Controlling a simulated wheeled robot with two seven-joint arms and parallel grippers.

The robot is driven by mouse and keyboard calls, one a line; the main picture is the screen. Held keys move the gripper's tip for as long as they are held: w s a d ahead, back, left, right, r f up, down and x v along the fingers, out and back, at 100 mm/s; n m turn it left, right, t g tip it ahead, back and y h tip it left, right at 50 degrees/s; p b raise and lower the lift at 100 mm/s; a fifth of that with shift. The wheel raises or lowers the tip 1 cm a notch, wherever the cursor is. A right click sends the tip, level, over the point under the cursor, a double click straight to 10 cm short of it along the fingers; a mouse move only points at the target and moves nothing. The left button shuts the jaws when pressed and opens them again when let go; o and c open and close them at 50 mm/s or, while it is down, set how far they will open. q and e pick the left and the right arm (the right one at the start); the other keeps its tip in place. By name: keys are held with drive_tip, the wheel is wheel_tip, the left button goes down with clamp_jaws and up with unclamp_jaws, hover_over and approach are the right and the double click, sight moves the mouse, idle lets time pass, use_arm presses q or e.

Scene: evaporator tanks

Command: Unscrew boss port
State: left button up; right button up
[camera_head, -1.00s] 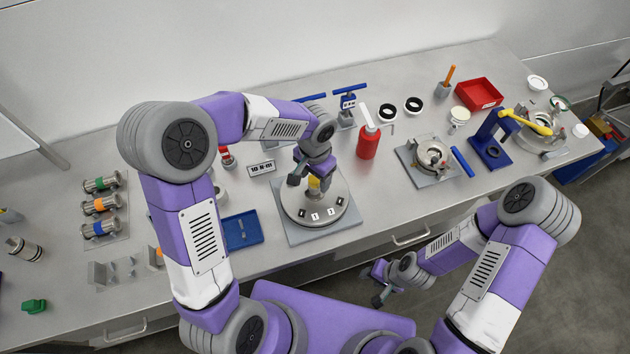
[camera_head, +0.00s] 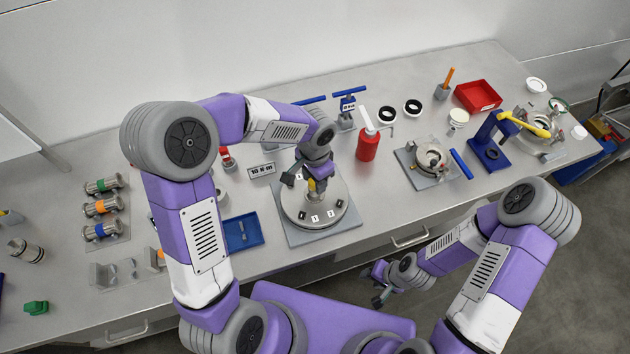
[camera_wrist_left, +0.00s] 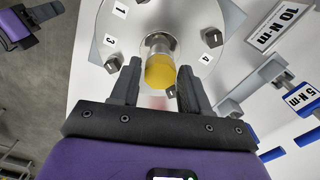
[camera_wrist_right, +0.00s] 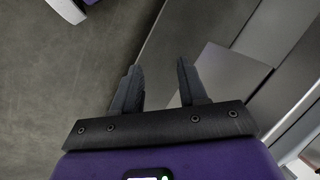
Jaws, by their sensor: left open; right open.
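The boss port is a short metal cylinder with a yellow end (camera_head: 312,186). It stands at the centre of a round metal flange plate (camera_head: 330,205) with bolts and number labels around it. In the left wrist view the yellow end (camera_wrist_left: 160,72) shows between my open left fingers (camera_wrist_left: 155,78), near their tips, with gaps at both sides. In the head view my left gripper (camera_head: 306,179) is over the plate, close to the port, and partly hides it. My right gripper (camera_head: 375,286) is open and empty, off the bench's front edge; its wrist view (camera_wrist_right: 159,72) shows empty fingers above the floor.
A blue tray (camera_head: 241,231) lies left of the flange base. A red bottle (camera_head: 367,145), torque tools (camera_head: 346,104) and a 10 N·m sign (camera_head: 261,170) stand behind. Another fixture (camera_head: 428,160) is to the right. The bench between bottle and front edge is clear.

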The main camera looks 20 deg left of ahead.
use_arm(q)
drive_tip(key=m, duration=0.2)
drive_tip(key=shift+m+p, duration=0.35)
drive_tip(key=shift+m, duration=0.05)
drive_tip(key=m+p, duration=0.1)
drive_tip(key=m, duration=0.2)
drive_tip(key=shift+r+p, duration=0.15)
drive_tip(key=shift+p, duration=0.2)
drive_tip(key=shift+m+p, duration=0.3)
drive_tip(key=shift+m, duration=0.6)
drive_tip(key=m+p, duration=0.1)
drive_tip(key=m, duration=0.1)
drive_tip(key=shift+m+p, duration=0.35)
drive_tip(key=shift+m, duration=0.05)
drive_tip(key=shift+m+p, duration=0.45)
drive_tip(key=shift+m, duration=0.75)
